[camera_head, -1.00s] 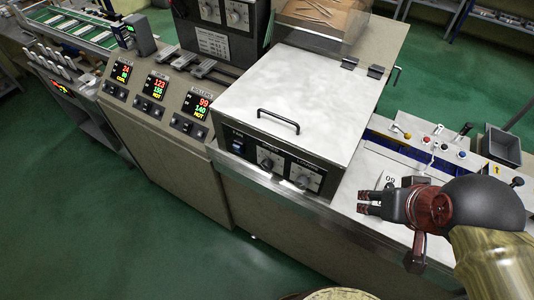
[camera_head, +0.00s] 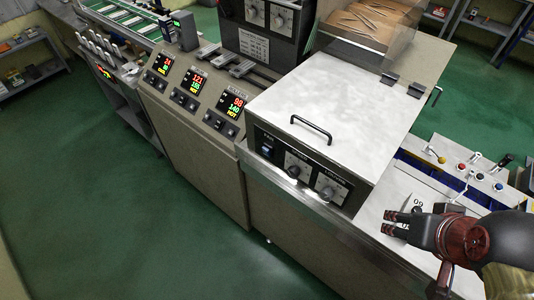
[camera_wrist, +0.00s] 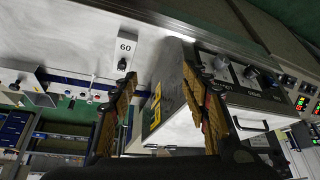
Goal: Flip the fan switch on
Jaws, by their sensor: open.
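The fan switch (camera_head: 267,142) is a small rocker at the left end of the dark front panel (camera_head: 300,168) of a white-topped machine (camera_head: 330,110). Its on or off position is too small to tell. My gripper (camera_head: 387,222) is right of that panel, apart from it, with its fingers pointing left and nothing between them. In the wrist view my gripper (camera_wrist: 160,88) shows two spread fingers, with the panel and its knobs (camera_wrist: 240,75) beyond the right finger. I cannot make out the switch surely there.
Two round knobs (camera_head: 312,178) sit right of the switch. A black handle (camera_head: 312,130) stands up on the machine's lid. Control boxes with lit displays (camera_head: 230,104) stand to the left. A bench with small levers (camera_head: 465,170) is at the right. The green floor in front is clear.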

